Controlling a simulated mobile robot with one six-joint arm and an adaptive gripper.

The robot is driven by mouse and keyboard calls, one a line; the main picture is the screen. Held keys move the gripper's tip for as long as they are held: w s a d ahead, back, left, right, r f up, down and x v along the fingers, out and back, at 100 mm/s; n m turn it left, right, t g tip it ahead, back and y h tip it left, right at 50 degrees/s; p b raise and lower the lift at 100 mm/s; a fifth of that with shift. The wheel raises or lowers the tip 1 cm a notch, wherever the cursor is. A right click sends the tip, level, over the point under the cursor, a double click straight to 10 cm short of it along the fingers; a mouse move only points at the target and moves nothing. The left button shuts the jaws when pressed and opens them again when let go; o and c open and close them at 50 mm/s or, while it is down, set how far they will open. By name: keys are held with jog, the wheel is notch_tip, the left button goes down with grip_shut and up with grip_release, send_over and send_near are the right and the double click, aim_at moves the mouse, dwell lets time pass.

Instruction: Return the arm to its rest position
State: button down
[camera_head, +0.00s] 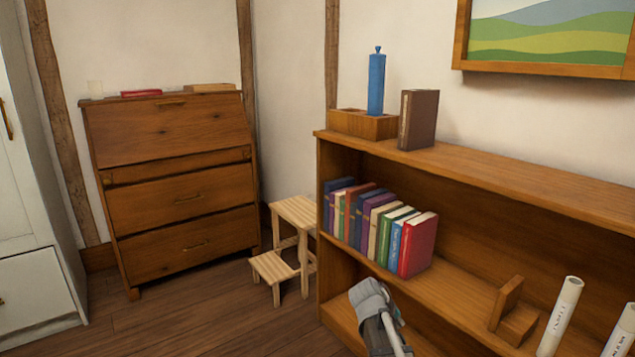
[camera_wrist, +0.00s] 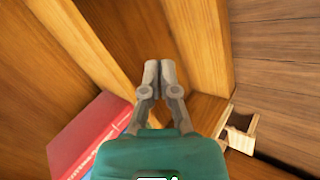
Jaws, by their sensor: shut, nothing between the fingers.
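My gripper (camera_wrist: 158,68) shows in the wrist view with its two grey fingertips together and nothing between them. Its teal body fills the bottom of that view. In the head view, a grey part of my arm's end (camera_head: 372,305) is low in front of the wooden bookshelf (camera_head: 480,182), near its left end. The fingertips cannot be made out there. In the wrist view, wooden shelf panels (camera_wrist: 195,45) lie beyond the fingers. A red book (camera_wrist: 92,132) is close by at lower left, and I cannot tell whether the gripper touches it.
A row of books (camera_head: 375,225) stands on the middle shelf, beside a wooden bookend (camera_head: 507,303). On top are a blue bottle-like object (camera_head: 376,82), a wooden box (camera_head: 362,125) and a brown book (camera_head: 418,120). A step stool (camera_head: 295,213) and a drawer desk (camera_head: 180,190) stand left.

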jog(key=s+a+m+g+y+p, duration=0.1)
jog(key=s+a+g+y+p, duration=0.2)
jog(key=s, duration=0.5)
jog(key=s+a+m+y+p, duration=0.1)
jog(key=s+a+m+y, duration=0.2)
jog(key=s, duration=0.5)
notch_tip(320, 180, up, 38)
jog(key=n+y+p, duration=0.1)
jog(key=p, duration=3.6)
jog(key=shift+d+r+p, duration=0.2)
jog(key=shift+p, duration=0.2)
